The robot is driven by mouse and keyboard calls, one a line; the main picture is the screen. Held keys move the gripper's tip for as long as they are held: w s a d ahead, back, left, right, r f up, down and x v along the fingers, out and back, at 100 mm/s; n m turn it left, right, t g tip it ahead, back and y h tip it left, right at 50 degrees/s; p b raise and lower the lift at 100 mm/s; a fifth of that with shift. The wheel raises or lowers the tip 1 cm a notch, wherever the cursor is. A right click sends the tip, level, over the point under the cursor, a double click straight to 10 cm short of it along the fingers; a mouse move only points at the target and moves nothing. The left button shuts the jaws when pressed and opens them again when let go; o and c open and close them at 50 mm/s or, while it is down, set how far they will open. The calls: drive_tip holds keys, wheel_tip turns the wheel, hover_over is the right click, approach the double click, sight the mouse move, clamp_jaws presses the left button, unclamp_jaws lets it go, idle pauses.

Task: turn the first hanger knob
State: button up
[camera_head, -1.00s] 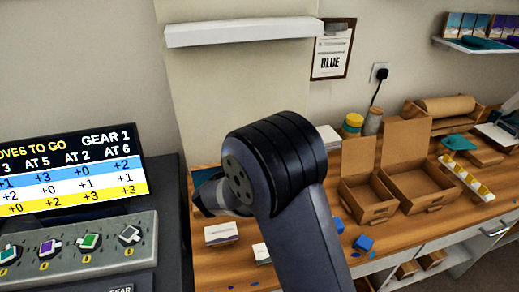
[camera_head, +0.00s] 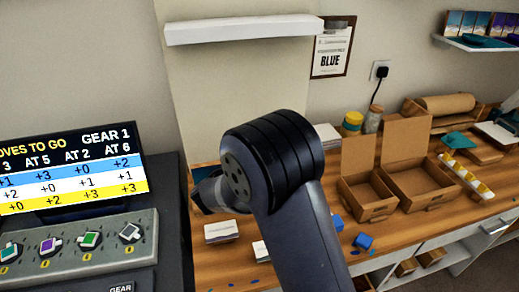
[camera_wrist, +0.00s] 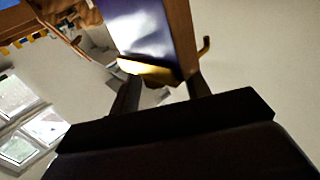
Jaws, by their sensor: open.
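In the wrist view my gripper (camera_wrist: 160,88) shows two dark fingers standing apart, open. Beyond and partly between them is a dark blue-purple panel (camera_wrist: 145,28) with a yellow lower edge (camera_wrist: 146,70). A wooden strip (camera_wrist: 181,35) runs beside it, with a small curved wooden peg or hook (camera_wrist: 204,46) on its right side. I cannot tell whether this is the hanger knob, or whether a finger touches anything. In the head view my arm hides the fingers. No part there is clearly a hanger knob.
At left, a control panel (camera_head: 75,262) carries several coloured knobs below a screen (camera_head: 70,170). A white shelf (camera_head: 240,29) is on the wall above.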

drive_tip(key=v, duration=1.1)
drive_tip(key=shift+b, duration=0.45)
drive_tip(key=shift+w+d, duration=0.1)
drive_tip(key=p+x, duration=0.1)
drive_tip(key=x, duration=1)
drive_tip(key=shift+n+t+y, duration=0.3)
drive_tip(key=shift+y, duration=0.1)
drive_tip(key=shift+h, duration=0.3)
